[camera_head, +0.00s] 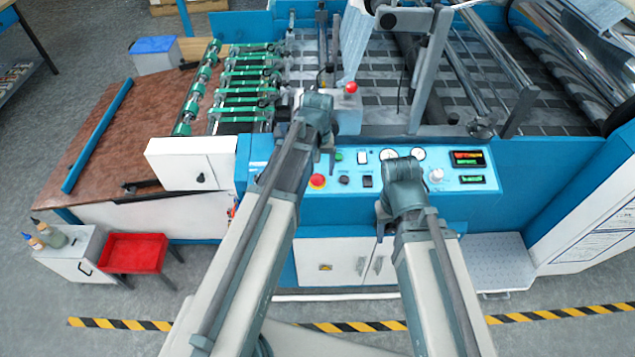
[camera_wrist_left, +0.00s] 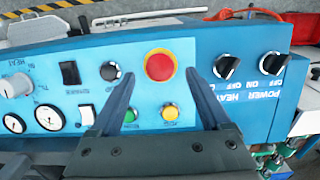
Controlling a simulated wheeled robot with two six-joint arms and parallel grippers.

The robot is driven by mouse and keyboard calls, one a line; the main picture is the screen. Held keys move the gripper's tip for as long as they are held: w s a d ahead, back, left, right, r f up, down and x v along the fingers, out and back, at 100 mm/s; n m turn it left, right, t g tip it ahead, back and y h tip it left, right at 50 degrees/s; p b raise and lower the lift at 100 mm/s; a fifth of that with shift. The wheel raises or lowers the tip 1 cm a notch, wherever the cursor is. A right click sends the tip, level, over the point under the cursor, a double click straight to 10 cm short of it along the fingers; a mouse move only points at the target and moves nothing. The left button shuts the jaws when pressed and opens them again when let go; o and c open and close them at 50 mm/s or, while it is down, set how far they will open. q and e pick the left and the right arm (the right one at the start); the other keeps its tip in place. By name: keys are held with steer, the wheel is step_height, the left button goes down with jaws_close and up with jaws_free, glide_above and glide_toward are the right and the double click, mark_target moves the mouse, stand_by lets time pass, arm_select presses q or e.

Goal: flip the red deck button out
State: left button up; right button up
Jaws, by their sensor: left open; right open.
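A red mushroom button with a yellow ring (camera_head: 317,181) sits on the blue control panel (camera_head: 455,212) of the laminating machine. It also shows in the left wrist view (camera_wrist_left: 160,66). My left gripper (camera_head: 322,158) is over the panel beside it. In the left wrist view its open fingers (camera_wrist_left: 161,75) lie to either side of the button, with nothing between them; I cannot tell if they touch it. A second red button (camera_head: 351,88) tops a grey box on the machine deck. My right gripper (camera_head: 385,225) is open, low in front of the panel, its fingers hard to make out.
Black knobs (camera_wrist_left: 227,66), a green button (camera_wrist_left: 130,115) and a yellow button (camera_wrist_left: 170,113) surround the red one. Gauges (camera_head: 418,154) and displays (camera_head: 468,158) are further right. A red tray (camera_head: 134,253) stands at left.

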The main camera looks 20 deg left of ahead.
mark_target(317, 181)
arm_select(q)
step_height(317, 181, down, 3)
steer(key=shift+r+b, duration=0.2)
steer(key=shift+b, duration=0.6)
arm_select(e)
step_height(317, 181, down, 3)
steer(key=shift+r, duration=0.2)
arm_select(q)
jaws_close()
